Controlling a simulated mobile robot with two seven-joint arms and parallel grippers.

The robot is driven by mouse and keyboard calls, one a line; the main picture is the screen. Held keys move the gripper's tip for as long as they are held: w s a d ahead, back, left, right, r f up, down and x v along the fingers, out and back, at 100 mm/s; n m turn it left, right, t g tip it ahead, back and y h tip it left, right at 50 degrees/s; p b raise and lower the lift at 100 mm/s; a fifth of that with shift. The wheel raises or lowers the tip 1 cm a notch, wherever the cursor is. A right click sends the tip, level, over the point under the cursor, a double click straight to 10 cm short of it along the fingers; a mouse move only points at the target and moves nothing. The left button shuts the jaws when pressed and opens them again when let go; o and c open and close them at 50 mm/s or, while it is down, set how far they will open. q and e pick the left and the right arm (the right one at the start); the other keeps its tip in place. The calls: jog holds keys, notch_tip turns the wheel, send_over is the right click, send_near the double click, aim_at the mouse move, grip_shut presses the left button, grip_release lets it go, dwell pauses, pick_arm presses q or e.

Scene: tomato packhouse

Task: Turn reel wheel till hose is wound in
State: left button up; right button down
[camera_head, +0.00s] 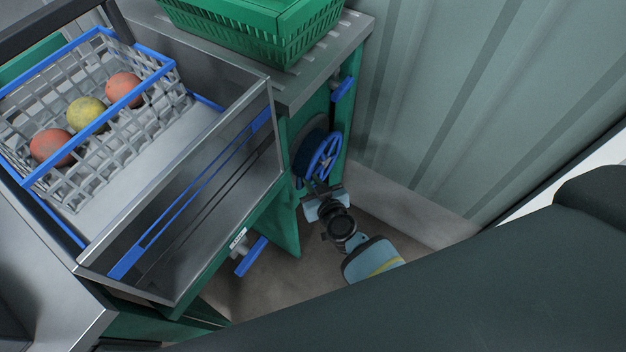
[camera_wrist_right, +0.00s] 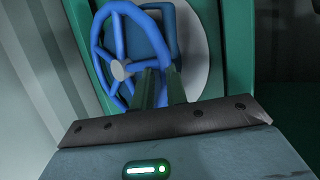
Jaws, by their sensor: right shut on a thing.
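The blue spoked reel wheel (camera_head: 325,155) is mounted on the green side panel of the stand. In the right wrist view the wheel (camera_wrist_right: 119,69) shows its pale hub and spokes. A dark blue reel drum (camera_head: 305,152) sits behind it, against a grey disc. My right gripper (camera_head: 318,185) is at the lower part of the wheel and shut on it; its two fingers (camera_wrist_right: 160,88) reach to the rim, where the exact contact is partly hidden. No loose length of hose can be made out. My left gripper is out of view.
A metal sink (camera_head: 190,230) with a wire basket (camera_head: 60,180) of several tomatoes stands at the left. A green crate (camera_head: 250,35) sits above the wheel on the bench. A blue lever (camera_head: 251,257) sticks out lower down. A corrugated wall (camera_head: 450,110) closes the right side.

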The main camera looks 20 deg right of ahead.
pick_arm(q)
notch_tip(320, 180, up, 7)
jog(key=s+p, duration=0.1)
jog(key=p, duration=0.7)
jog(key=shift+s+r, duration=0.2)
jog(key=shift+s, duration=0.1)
pick_arm(e)
jog(key=shift+w+d+r+m+g+y, duration=0.2)
jog(key=shift+r+m+g+y, duration=0.2)
jog(key=shift+r, duration=0.25)
jog(key=shift+w+d+r+m+g+y, duration=0.15)
jog(key=shift+d+r+m+g+y, duration=0.1)
jog(key=shift+r+m+g, duration=0.35)
jog(key=shift+w+d+r+m+g+y, duration=0.2)
jog(key=shift+r+m+g+y, duration=0.2)
jog(key=shift+r, duration=0.25)
jog(key=c, duration=1.4)
grip_release()
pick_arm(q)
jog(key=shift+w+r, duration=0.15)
